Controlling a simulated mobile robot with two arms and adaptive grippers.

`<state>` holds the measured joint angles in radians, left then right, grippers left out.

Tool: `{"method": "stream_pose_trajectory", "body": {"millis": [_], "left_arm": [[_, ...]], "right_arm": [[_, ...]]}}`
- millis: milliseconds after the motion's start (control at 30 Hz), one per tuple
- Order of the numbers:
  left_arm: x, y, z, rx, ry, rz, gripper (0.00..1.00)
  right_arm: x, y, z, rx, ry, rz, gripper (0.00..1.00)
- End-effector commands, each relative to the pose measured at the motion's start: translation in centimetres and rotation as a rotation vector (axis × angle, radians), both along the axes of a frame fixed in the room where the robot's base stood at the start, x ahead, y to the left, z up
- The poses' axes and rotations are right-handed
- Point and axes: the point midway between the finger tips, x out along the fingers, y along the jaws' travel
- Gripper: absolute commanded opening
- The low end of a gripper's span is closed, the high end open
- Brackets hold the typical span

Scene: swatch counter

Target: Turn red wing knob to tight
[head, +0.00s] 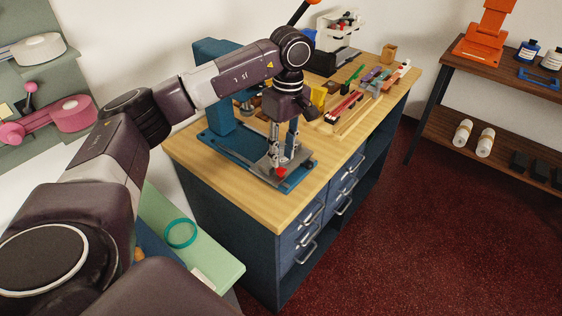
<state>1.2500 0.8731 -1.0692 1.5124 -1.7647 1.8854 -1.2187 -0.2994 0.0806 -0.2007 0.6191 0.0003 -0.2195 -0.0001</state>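The red wing knob (281,172) shows as a small red spot at the front of a grey metal block (262,169). The block sits on the blue base plate of a blue machine (216,77) on the wooden workbench. My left gripper (282,155) points down from above, just over the block and slightly behind the knob in the picture. Its two fingers stand apart, and I see nothing held between them. Whether a fingertip touches the block is too small to tell. The knob's wings and any tight mark are not readable. My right gripper is not in view.
The wooden workbench (277,213) has bare wood at its front corner. Behind the gripper lie a yellow bin (318,97), red-and-white strips (343,107) and other small items. A green board with a teal ring (180,233) is at lower left. An orange machine (483,35) stands on the right shelf.

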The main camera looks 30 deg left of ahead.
Motion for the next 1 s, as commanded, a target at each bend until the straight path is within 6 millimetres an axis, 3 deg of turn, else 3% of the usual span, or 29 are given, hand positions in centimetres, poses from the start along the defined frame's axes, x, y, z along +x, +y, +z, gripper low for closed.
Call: {"method": "stream_pose_trajectory", "body": {"millis": [200,400,800,867,1000], "left_arm": [[0.5,-0.1,5.1,0.0,-0.004,0.001,0.28],[0.6,-0.1,7.5,0.002,-0.001,0.001,0.28],[0.6,-0.1,8.2,0.0,0.001,0.0,0.28],[0.6,-0.1,8.2,0.001,0.001,0.0,0.32],[0.6,-1.6,8.0,0.016,0.002,0.009,0.34]], "right_arm": [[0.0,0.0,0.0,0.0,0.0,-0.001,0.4],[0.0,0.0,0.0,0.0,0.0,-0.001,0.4],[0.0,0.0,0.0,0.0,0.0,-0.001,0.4],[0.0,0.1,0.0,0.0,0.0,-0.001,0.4],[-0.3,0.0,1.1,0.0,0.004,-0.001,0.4]]}}
